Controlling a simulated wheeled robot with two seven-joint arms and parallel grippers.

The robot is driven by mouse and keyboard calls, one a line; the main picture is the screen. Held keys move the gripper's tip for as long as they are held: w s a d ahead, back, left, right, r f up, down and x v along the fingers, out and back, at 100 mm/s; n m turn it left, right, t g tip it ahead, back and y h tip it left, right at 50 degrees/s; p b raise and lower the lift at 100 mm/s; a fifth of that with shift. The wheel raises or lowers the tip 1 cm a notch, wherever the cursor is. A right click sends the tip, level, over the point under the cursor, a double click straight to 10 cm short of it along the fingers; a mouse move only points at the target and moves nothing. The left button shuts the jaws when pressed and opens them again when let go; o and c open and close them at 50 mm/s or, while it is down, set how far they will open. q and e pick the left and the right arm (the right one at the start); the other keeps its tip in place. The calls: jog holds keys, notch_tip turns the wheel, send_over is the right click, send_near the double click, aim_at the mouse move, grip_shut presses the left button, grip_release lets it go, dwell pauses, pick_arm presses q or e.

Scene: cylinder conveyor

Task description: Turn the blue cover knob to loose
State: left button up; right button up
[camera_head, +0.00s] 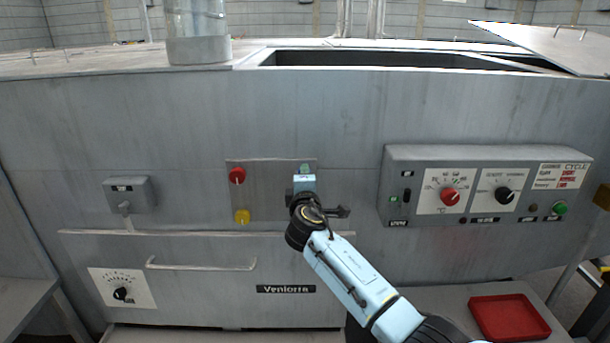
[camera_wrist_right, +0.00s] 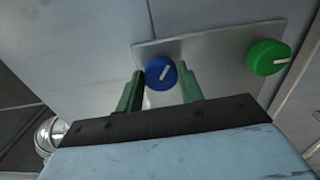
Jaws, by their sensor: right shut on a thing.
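The blue cover knob (camera_wrist_right: 156,74) sits on a metal plate (camera_wrist_right: 210,45) in the right wrist view. A white line on its face is tilted. My right gripper (camera_wrist_right: 162,72) has its two green fingers on either side of the knob and is shut on it. In the head view my right gripper (camera_head: 304,181) is at the right side of the plate (camera_head: 270,188) and hides the blue knob. My left gripper is not in view.
A green knob (camera_wrist_right: 267,57) sits close beside the blue one. A red knob (camera_head: 237,175) and a yellow knob (camera_head: 242,216) are on the plate's left. A control box (camera_head: 490,154) sticks out at the right. A drawer handle (camera_head: 200,265) is below.

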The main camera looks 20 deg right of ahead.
jog(key=n+p, duration=0.2)
jog(key=n, duration=1)
jog(key=n+p, duration=0.2)
jog(key=n, duration=1)
jog(key=shift+a+r+p, duration=0.1)
jog(key=shift+a+p, duration=0.1)
jog(key=shift+p, duration=0.2)
jog(key=shift+n, duration=0.3)
jog(key=o, duration=1)
jog(key=shift+s+a, duration=0.1)
jog(key=v, duration=1.3)
jog(key=shift+b, duration=0.35)
